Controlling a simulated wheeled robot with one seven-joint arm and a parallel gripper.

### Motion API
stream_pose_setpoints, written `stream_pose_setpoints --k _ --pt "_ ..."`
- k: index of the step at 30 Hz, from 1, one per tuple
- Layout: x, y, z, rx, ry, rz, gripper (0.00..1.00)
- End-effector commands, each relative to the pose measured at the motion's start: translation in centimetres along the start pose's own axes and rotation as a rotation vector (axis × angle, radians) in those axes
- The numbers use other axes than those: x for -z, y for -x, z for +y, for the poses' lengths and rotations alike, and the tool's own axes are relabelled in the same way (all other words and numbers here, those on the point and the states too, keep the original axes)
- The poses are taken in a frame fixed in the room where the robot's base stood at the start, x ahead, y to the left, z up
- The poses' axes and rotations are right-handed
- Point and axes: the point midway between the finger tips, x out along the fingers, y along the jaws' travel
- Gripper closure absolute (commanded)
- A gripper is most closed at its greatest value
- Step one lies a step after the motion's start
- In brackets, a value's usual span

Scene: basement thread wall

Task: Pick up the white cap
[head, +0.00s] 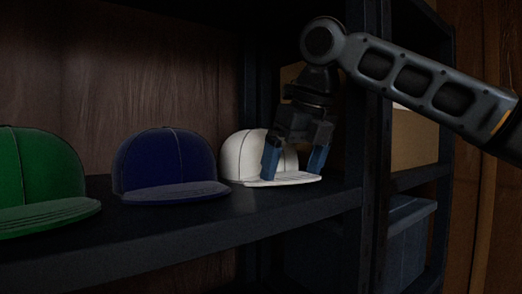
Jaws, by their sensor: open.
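The white cap (243,155) sits on the dark shelf (200,222) to the right of a blue cap, its brim facing the front. My gripper (294,172) points down at the cap's right front part, with its two blue fingers apart. The left finger overlaps the cap's crown in the picture, and the right finger is by the right end of the brim. Part of the crown is hidden behind the gripper. Whether the fingers touch the cap I cannot tell.
A blue cap (165,165) and a green cap (38,172) sit on the same shelf to the left. A dark shelf post (375,150) stands right of my gripper. Boxes (413,138) are behind it, and a bluish bin (405,240) is below.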

Motion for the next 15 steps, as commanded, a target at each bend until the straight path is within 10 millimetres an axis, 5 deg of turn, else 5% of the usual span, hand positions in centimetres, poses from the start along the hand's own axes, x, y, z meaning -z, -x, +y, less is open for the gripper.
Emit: stream_pose_setpoints --k 15 --pt "-0.01 0.05 0.01 0.000 0.000 0.000 0.39"
